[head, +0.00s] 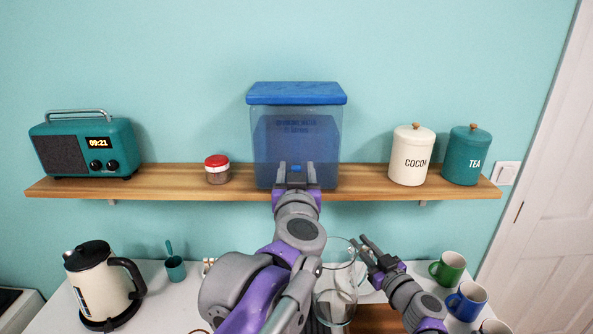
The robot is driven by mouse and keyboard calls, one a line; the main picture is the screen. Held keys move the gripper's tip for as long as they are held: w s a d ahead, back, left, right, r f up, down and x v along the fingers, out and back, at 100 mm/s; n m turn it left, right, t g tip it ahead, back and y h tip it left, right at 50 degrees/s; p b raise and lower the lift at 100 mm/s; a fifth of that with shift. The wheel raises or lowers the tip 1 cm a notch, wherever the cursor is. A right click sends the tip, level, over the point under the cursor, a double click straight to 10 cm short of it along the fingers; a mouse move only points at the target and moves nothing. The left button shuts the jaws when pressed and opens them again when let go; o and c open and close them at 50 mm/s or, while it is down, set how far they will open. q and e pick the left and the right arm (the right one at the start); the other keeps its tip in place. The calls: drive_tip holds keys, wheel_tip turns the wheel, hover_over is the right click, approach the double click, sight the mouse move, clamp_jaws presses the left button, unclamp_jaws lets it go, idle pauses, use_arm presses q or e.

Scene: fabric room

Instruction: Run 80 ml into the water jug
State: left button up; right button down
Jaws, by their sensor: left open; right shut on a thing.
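A clear blue water tank (262,140) with a blue lid stands on the wall shelf, lettering on its front. My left gripper (296,172) is open at the tank's lower front, its fingers either side of a small blue part that looks like the tap. A clear glass jug (337,308) is below the tank, upright, partly hidden by my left arm. My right gripper (365,250) is at the jug's right side, shut on it, seemingly by the handle. I cannot tell the water level in the jug, nor whether its base touches the surface below.
The wooden shelf (150,187) also holds a radio (82,145), a red-lidded jar (217,170), a cocoa canister (411,156) and a tea canister (466,156). On the white counter are a kettle (100,285), a teal cup (175,269), a green mug (448,268) and a blue mug (467,301).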

use_arm(q)
clamp_jaws()
drive_tip(key=shift+r, duration=0.1)
idle(0.3)
drive_tip(key=shift+w+r+g, duration=0.1)
drive_tip(key=shift+w+g, duration=0.2)
drive_tip(key=shift+g, duration=0.45)
drive_tip(key=shift+w+r+g, duration=0.1)
drive_tip(key=shift+w+g, duration=0.15)
drive_tip(key=shift+g, duration=0.5)
drive_tip(key=shift+w+g, duration=0.55)
drive_tip(key=shift+g, duration=0.75)
